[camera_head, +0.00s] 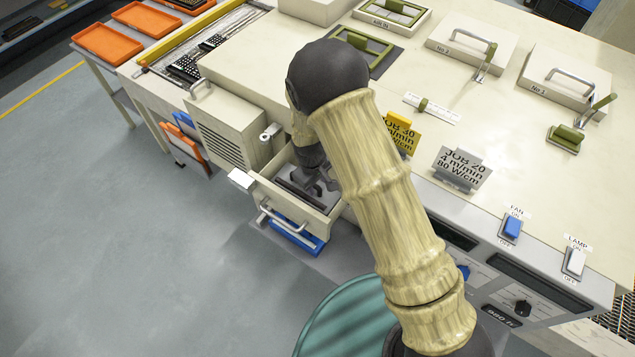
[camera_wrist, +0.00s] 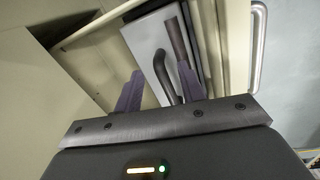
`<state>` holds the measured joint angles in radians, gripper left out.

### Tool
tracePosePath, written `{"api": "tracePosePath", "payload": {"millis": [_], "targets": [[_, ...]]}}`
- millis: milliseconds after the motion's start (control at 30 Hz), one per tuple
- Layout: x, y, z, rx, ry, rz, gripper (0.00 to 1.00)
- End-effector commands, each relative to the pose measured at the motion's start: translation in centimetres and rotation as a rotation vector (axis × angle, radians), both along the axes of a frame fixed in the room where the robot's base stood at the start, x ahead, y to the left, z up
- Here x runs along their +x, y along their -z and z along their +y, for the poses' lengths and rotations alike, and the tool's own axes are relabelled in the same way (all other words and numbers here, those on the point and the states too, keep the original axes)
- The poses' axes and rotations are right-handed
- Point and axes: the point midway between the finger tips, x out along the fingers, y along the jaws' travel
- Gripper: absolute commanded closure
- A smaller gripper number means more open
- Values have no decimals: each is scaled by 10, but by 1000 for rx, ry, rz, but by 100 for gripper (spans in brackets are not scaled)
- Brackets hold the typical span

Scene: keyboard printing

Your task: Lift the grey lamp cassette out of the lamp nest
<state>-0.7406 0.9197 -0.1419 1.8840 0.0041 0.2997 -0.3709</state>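The grey lamp cassette (camera_wrist: 150,43) lies in the lamp nest, a pulled-out cream drawer (camera_head: 326,218) on the front of the machine. In the wrist view the cassette is a pale grey slab with a dark curved handle (camera_wrist: 161,71). My gripper (camera_head: 318,184) points down into the drawer over the cassette. In the wrist view my gripper (camera_wrist: 160,85) is open, its two fingers apart, with the handle showing between them, nearer the right finger. I cannot tell whether a finger touches the handle. My wrist and arm hide part of the drawer in the head view.
A louvred cream housing (camera_head: 226,128) stands just left of the drawer. The bench top to the right carries job signs (camera_head: 463,168), a fan switch (camera_head: 512,228) and a lamp switch (camera_head: 576,263).

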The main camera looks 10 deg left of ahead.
Motion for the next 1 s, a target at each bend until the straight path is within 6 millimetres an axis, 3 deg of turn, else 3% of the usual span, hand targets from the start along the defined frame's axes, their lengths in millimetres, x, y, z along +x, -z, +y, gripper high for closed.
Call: {"api": "tracePosePath", "payload": {"millis": [200,567,767,933,967,1000], "targets": [[2,20,-2,0,1,1,60],[3,25,-2,0,2,0,60],[3,25,-2,0,2,0,99],[4,25,-3,1,5,0,100],[4,25,-3,1,5,0,86],[4,25,-4,1,5,0,94]]}}
